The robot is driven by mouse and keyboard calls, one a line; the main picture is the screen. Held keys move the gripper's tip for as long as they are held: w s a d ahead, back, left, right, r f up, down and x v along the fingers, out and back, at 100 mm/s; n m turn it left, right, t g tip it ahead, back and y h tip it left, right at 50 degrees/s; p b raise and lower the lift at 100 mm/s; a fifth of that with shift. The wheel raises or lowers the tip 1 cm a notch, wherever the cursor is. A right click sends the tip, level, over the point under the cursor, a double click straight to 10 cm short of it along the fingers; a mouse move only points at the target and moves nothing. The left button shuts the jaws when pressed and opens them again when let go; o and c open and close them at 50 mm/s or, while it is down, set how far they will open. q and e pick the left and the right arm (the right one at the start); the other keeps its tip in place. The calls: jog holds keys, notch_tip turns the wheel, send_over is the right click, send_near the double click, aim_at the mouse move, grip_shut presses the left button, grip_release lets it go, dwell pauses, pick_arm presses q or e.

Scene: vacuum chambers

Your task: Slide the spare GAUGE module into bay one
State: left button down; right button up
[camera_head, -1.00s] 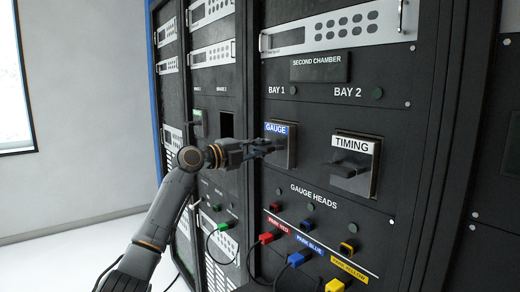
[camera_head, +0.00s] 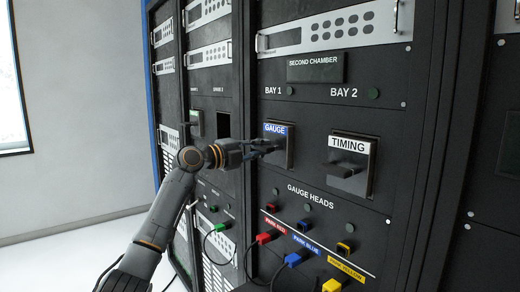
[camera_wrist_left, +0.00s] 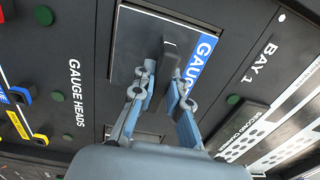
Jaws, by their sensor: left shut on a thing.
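The GAUGE module (camera_head: 281,156) is a dark-faced block with a blue GAUGE label, and it sits in bay one under the BAY 1 lettering. From the head view I cannot tell whether its face is fully flush. My left gripper (camera_head: 262,147) is at its front, shut on its handle. The left wrist view shows the module's face (camera_wrist_left: 140,45) close ahead, with the fingers (camera_wrist_left: 162,95) on either side of the dark handle (camera_wrist_left: 172,55). My right gripper is not in view.
The TIMING module (camera_head: 348,165) sits in bay two, to the right. Below are gauge-head sockets and red (camera_head: 263,239), blue (camera_head: 293,259) and yellow (camera_head: 332,286) plugs with cables. An empty dark slot (camera_head: 223,124) shows in the rack to the left.

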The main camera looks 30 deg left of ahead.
pick_arm(q)
jog(key=shift+r, duration=0.35)
jog(key=c, duration=1.3)
grip_release()
jog(key=shift+w, duration=0.1)
jog(key=shift+o, duration=0.2)
jog(key=shift+d+f, duration=0.1)
jog(key=shift+f, duration=0.2)
jog(key=shift+b+v, duration=1.35)
jog(key=shift+v, duration=0.3)
jog(key=shift+b+v, duration=0.8)
jog(key=shift+v, duration=0.55)
